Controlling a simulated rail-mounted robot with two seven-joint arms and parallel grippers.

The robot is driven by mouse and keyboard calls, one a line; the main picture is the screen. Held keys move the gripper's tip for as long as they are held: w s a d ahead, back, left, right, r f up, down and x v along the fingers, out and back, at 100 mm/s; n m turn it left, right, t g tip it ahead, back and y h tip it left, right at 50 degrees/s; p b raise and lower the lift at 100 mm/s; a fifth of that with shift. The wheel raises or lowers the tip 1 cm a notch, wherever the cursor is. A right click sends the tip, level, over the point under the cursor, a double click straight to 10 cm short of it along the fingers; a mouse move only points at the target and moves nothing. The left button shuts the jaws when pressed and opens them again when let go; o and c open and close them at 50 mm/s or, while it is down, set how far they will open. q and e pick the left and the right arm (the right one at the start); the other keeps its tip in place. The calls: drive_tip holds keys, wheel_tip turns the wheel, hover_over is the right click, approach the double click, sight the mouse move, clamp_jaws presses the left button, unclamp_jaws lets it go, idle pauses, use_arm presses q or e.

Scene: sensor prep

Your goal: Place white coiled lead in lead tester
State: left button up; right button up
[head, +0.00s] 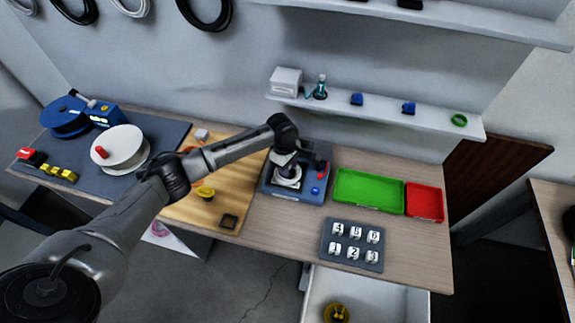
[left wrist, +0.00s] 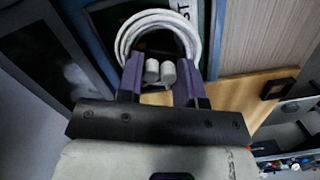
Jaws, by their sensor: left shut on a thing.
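The white coiled lead (left wrist: 128,38) is a ring of several turns with two pale plug ends between my left gripper's purple fingers in the left wrist view. My left gripper (left wrist: 160,78) is shut on it. In the head view, my left gripper (head: 286,165) points down at the blue lead tester (head: 312,188), and the white lead (head: 288,182) shows beneath it. The coil is over or on the tester's dark face; I cannot tell whether it touches. The tester (left wrist: 206,30) shows partly behind the coil in the left wrist view. My right gripper is not in view.
A green tray (head: 368,193) and red tray (head: 424,203) stand right of the tester. A numbered grey block (head: 352,246) lies in front. A wooden board (head: 240,185) and a white spool (head: 121,148) are to the left. A shelf (head: 440,124) runs above and behind.

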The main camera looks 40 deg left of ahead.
use_arm(q)
drive_tip(key=o, duration=0.9)
drive_tip(key=shift+f, duration=0.1)
drive_tip(key=shift+o, duration=0.2)
wheel_tip(320, 180, up, 12)
drive_tip(key=a+p, duration=0.1)
drive_tip(key=shift+a, duration=0.2)
